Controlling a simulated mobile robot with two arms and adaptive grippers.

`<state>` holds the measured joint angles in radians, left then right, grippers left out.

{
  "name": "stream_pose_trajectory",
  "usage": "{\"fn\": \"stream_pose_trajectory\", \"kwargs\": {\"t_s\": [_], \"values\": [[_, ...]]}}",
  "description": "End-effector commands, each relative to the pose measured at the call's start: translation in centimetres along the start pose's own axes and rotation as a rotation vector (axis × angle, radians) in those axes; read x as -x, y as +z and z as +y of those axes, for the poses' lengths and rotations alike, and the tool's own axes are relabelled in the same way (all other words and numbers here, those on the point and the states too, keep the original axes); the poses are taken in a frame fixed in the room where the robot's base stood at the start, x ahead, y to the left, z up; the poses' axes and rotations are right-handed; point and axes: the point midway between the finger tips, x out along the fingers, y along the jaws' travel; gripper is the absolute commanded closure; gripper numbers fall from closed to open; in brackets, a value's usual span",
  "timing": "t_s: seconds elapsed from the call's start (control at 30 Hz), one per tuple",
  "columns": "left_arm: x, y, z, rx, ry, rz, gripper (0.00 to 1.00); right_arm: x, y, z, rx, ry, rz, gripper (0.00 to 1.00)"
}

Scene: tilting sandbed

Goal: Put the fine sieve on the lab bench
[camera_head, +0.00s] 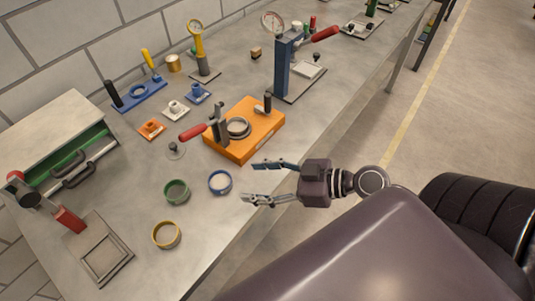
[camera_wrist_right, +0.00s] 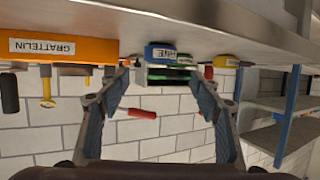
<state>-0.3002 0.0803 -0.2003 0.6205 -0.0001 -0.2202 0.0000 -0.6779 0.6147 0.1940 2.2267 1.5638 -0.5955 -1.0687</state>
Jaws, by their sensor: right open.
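Three ring-shaped sieves sit on the grey lab bench (camera_head: 205,226) near its front edge: a blue one (camera_head: 220,190), a green one (camera_head: 177,199) and a yellow one (camera_head: 166,244). The blue sieve also shows in the right wrist view (camera_wrist_right: 153,53), which is upside down; its label looks like "FINE" but is hard to read. My right gripper (camera_head: 250,181) is open and empty at the bench's front edge, just right of the blue sieve and apart from it. Its open fingers also show in the right wrist view (camera_wrist_right: 164,85). My left gripper is not in view.
An orange box with a clamp (camera_head: 245,147) stands just behind the right gripper. A blue-column press (camera_head: 283,68) stands farther back. A grey frame device (camera_head: 100,262) and a cabinet with a green drawer (camera_head: 60,135) are at left. Bench around the sieves is clear.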

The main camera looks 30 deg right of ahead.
Motion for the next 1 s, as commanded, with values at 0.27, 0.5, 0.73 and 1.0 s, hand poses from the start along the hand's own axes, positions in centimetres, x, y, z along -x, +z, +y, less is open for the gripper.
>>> {"fn": "stream_pose_trajectory", "kwargs": {"t_s": [0.27,0.5,0.73,1.0], "values": [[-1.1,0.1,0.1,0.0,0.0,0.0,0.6,2.6,0.1,0.0,0.001,0.0,0.0,0.42],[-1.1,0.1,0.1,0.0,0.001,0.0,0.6,2.9,0.0,0.0,0.001,-0.001,0.0,0.42],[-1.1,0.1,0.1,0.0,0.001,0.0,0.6,2.9,0.0,0.0,0.001,0.0,0.0,0.42],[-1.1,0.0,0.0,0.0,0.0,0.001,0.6,2.9,0.0,0.0,0.001,0.0,0.0,0.42]]}}
